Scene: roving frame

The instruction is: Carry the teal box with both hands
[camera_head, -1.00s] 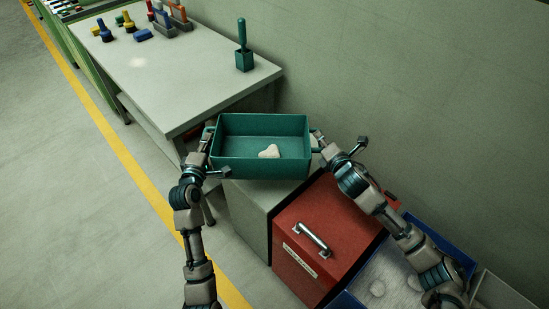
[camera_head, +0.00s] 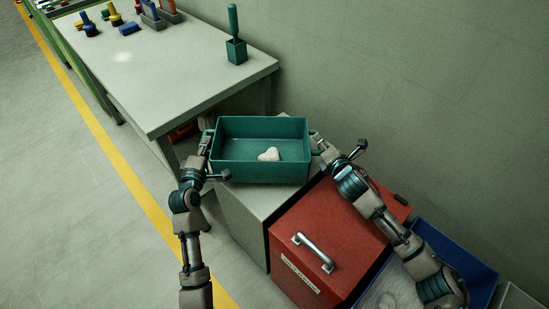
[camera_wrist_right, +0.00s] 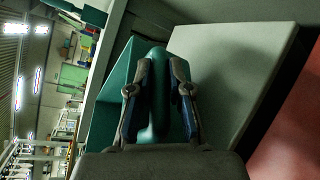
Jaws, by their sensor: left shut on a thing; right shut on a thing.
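The teal box (camera_head: 262,172) is an open, rectangular container with a handle at each end, held roughly level in the middle of the head view. A pale, heart-shaped piece (camera_head: 270,155) lies inside on its floor. My left gripper (camera_head: 207,146) is shut on the box's left handle. My right gripper (camera_head: 316,142) is shut on the right handle; the right wrist view shows its two fingers (camera_wrist_right: 160,95) on either side of the teal handle. The contact at the left handle is small and partly hidden by the arm.
A grey cabinet (camera_head: 243,218) is below the box, beside a red cabinet (camera_head: 325,235) with a metal handle. A blue bin (camera_head: 455,255) is at lower right. A workbench (camera_head: 170,75) with brushes and a teal holder (camera_head: 236,50) stands beyond. Open floor lies left.

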